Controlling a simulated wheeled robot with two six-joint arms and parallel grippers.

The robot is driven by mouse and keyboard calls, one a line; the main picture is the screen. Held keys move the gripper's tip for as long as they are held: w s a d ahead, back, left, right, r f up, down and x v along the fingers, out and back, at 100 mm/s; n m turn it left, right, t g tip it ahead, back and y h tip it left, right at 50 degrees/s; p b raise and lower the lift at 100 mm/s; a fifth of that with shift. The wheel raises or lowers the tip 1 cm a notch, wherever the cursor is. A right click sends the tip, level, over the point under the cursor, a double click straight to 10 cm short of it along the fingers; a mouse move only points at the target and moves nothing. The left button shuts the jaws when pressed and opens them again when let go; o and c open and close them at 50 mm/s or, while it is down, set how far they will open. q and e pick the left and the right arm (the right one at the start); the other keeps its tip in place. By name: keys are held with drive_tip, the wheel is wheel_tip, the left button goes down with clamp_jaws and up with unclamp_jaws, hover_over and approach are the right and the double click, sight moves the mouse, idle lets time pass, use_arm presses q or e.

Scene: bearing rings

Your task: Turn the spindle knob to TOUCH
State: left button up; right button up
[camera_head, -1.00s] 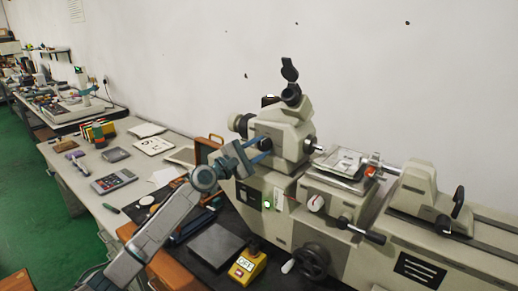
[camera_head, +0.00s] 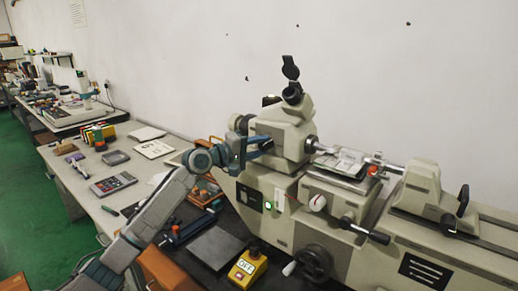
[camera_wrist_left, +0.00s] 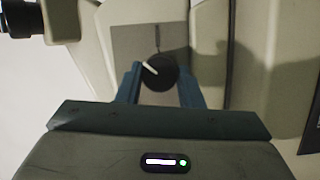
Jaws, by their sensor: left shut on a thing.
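The spindle knob (camera_wrist_left: 158,72) is black and round with a white pointer line. In the left wrist view its pointer slants toward the upper left. It sits on a grey plate (camera_wrist_left: 130,42) on the beige machine. My left gripper (camera_wrist_left: 160,88) is shut on the knob, with a blue finger on each side of it. In the head view the left gripper (camera_head: 259,147) reaches the machine's headstock (camera_head: 288,130) from the left, and hides the knob there. I cannot read any TOUCH label. My right gripper is out of view.
The measuring machine (camera_head: 330,235) fills the right side, with a handwheel (camera_head: 314,262) at its front. A yellow box marked OFF (camera_head: 247,268) and a dark plate (camera_head: 215,246) lie before it. A calculator (camera_head: 113,184) lies on the bench at left. A green light (camera_head: 268,206) is lit.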

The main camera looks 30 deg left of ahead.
use_arm(q)
drive_tip(key=m+p, duration=0.1)
drive_tip(key=m, duration=0.1)
drive_tip(key=m+g+y, duration=0.1)
drive_tip(key=m, duration=0.1)
drive_tip(key=shift+r+p, duration=0.35)
drive_tip(key=shift+r, duration=0.05)
drive_tip(key=m+y+p, duration=0.1)
drive_tip(key=m, duration=0.2)
drive_tip(key=shift+d+g+p, duration=0.1)
drive_tip(key=shift+g+p, duration=0.2)
drive_tip(key=shift+p, duration=0.1)
drive_tip(key=shift+m+y+p, duration=0.3)
drive_tip(key=shift+m+y, duration=0.1)
drive_tip(key=shift+m, duration=0.1)
drive_tip(key=o, duration=0.7)
drive_tip(key=shift+f, duration=0.1)
drive_tip(key=shift+w, duration=0.1)
